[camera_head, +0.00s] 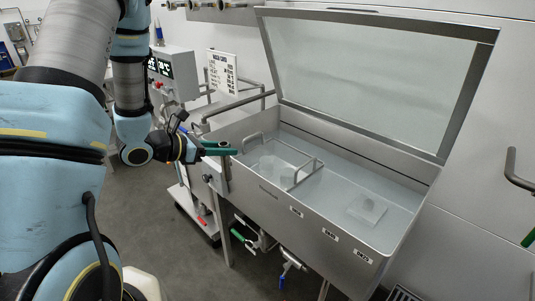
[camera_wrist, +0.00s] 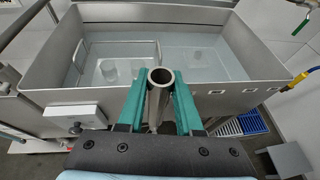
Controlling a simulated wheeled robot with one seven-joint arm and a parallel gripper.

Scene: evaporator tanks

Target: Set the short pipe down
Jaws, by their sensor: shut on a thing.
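The short pipe (camera_wrist: 160,78) is a grey metal tube with an open round top end. In the wrist view it stands roughly upright between the two teal fingers of my gripper (camera_wrist: 161,92), which are shut on it. In the head view my gripper (camera_head: 217,148) is at the near left corner of the steel tank (camera_head: 290,215), outside its wall. The pipe's lower end is hard to make out against the tank's corner and leg, so I cannot tell whether it touches anything.
The tank's glazed lid (camera_head: 375,75) is raised. A wire-framed basket (camera_head: 290,165) with clear vessels and a pale block (camera_head: 367,209) are in the tank. A control box (camera_head: 175,72) stands behind my arm. Valves (camera_head: 290,258) hang below the tank.

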